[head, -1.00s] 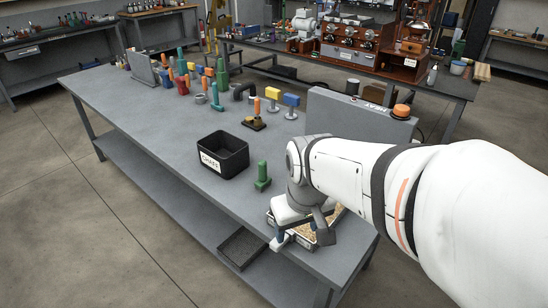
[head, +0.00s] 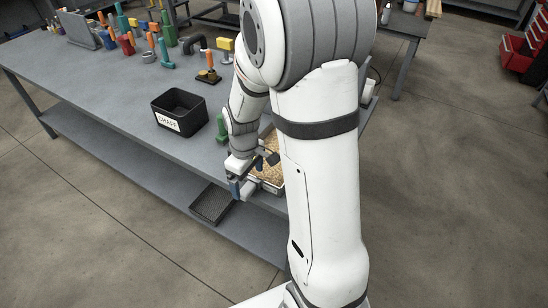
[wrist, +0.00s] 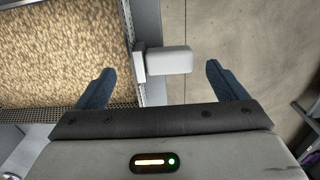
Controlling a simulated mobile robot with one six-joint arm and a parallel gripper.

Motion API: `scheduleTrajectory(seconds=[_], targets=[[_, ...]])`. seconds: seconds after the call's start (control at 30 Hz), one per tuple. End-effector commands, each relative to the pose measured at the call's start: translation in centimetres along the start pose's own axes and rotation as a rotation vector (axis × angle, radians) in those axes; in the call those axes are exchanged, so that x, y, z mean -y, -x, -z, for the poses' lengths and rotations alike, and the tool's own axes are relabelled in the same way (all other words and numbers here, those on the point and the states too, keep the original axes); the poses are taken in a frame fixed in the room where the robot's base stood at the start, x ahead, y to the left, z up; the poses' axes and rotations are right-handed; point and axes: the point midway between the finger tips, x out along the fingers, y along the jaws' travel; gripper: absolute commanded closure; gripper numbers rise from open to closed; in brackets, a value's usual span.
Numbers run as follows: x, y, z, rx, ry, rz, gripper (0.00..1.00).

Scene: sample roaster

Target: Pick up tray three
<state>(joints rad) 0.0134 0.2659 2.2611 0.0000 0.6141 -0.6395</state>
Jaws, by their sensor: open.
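A metal tray (wrist: 150,25) filled with tan granular beans lies at the left of the wrist view. Its short pale grey handle (wrist: 168,60) sticks out to the right from the tray's side. In the head view the tray (head: 272,187) is at the bench's near right end, partly hidden by my arm. No number shows on it. My gripper (wrist: 159,70) is open, with one blue finger on each side of the handle and gaps to it. The left finger overlaps the tray's edge in the picture. In the head view my gripper (head: 246,184) is at the tray's near side.
A green upright piece (head: 221,128) stands close to the tray. A black bin (head: 180,110) labelled CHAFF is farther left. A dark perforated tray (head: 211,205) is on the lower shelf. Tools crowd the bench's far side; the left front of the bench is clear.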

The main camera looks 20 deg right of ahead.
Motion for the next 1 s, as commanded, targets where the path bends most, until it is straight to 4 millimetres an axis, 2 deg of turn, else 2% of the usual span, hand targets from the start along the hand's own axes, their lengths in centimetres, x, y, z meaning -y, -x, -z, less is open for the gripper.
scheduleTrajectory(seconds=[0.2, 0.53, 1.0], targets=[[0.4, -3.2, -0.1, 0.002, -0.001, 0.001, 0.08], [0.4, -3.8, 0.0, -0.001, 0.0, -0.001, 0.09], [0.4, -3.7, 0.0, -0.001, 0.001, -0.001, 0.47]])
